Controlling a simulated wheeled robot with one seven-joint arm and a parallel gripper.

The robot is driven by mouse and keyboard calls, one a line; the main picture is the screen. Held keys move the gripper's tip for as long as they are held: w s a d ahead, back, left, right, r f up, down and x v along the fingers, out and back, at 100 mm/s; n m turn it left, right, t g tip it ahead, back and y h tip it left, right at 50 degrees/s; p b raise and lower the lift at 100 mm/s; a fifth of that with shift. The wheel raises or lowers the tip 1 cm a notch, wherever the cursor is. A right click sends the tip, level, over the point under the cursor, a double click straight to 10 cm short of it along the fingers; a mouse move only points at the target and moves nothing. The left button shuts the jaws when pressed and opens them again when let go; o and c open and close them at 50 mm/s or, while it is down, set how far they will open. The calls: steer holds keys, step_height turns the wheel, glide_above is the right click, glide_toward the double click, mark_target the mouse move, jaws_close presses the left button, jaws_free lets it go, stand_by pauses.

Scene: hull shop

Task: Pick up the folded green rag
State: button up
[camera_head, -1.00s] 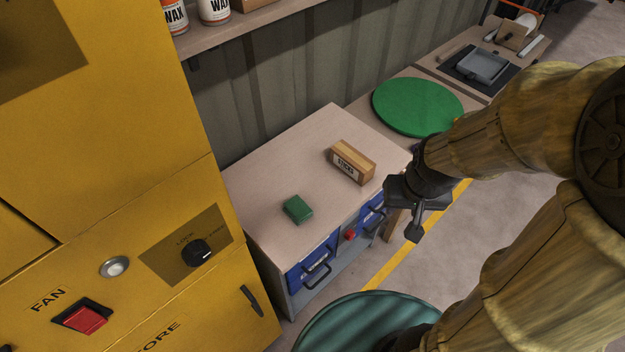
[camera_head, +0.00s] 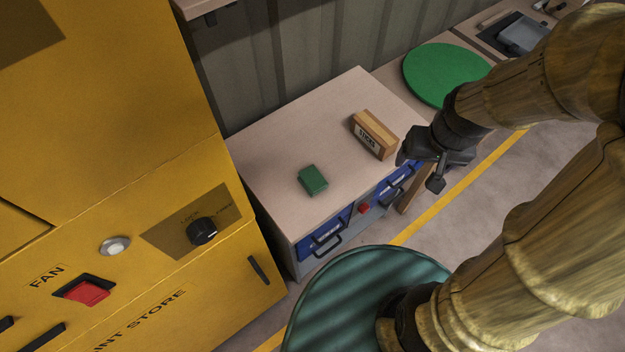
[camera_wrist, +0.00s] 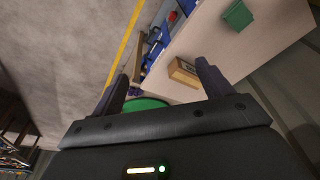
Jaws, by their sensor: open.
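The folded green rag (camera_head: 313,180) lies on the pale bench top (camera_head: 290,135), near its front edge and left of a wooden box. It also shows in the wrist view (camera_wrist: 237,14), at the top right. My gripper (camera_head: 420,172) is in the air by the right end of the bench, to the right of the rag and apart from it. In the wrist view my gripper (camera_wrist: 162,84) has its two fingers spread, with nothing between them held.
A wooden box (camera_head: 376,134) with a label stands on the bench between rag and gripper. Blue drawers (camera_head: 325,238) with handles are below. A yellow cabinet (camera_head: 120,120) stands close on the left. A green round disc (camera_head: 445,72) lies behind. Bench top around the rag is clear.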

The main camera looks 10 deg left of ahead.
steer(key=w+a+f+n+g, duration=0.1)
steer(key=w+a+f+n, duration=0.15)
steer(key=a, duration=0.25)
steer(key=w+a+f+n, duration=0.1)
steer(key=w+a, duration=0.2)
steer(key=a, duration=0.2)
steer(key=n+g+b, duration=0.1)
steer(key=n, duration=0.4)
glide_above(312, 178)
step_height(312, 178, down, 5)
steer(key=shift+w+d, duration=0.1)
steer(key=shift+d, duration=0.15)
step_height(312, 178, down, 11)
steer(key=shift+f+p, duration=0.15)
steer(key=shift+p, duration=0.15)
steer(key=shift+f, duration=0.45)
steer(key=shift+a+f+p, duration=0.2)
steer(key=shift+f+p, duration=0.35)
steer(key=shift+f, duration=2.05)
